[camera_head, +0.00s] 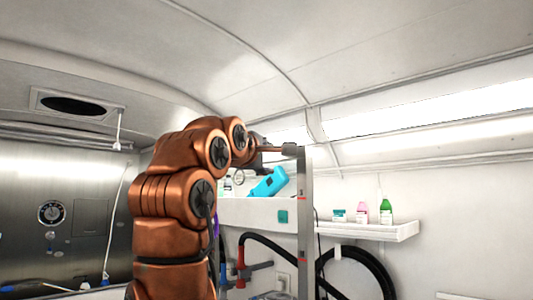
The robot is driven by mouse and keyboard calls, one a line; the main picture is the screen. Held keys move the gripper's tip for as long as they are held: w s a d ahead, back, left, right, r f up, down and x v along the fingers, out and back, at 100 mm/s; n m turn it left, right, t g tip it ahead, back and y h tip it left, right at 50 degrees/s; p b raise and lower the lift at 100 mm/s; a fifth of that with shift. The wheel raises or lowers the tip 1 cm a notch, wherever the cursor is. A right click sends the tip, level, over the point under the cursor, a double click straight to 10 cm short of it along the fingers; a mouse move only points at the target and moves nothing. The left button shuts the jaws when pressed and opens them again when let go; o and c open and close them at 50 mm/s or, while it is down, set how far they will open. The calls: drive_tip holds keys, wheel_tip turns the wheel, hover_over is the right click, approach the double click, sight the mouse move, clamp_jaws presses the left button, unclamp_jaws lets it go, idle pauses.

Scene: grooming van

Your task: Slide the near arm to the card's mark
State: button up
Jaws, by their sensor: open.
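A grey upright post (305,225) stands right of centre, with red marks on its face. At its top sits a dark sleeve (291,150), with a horizontal grooming arm (272,149) reaching left from it. My gripper (259,146) is at the left end of this arm, close beside it. Its fingers are small, dark and partly hidden by my wrist, and I cannot tell whether they touch the arm. It is open. A small loop (239,177) hangs below. No card with a readable mark shows.
A wall shelf (375,231) holds a pink bottle (362,211) and green bottle (386,211). A black hose (355,252) hangs behind the post.

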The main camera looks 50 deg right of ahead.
drive_tip(key=shift+w+d, duration=0.15)
drive_tip(key=shift+d, duration=0.15)
clamp_jaws()
idle(0.4)
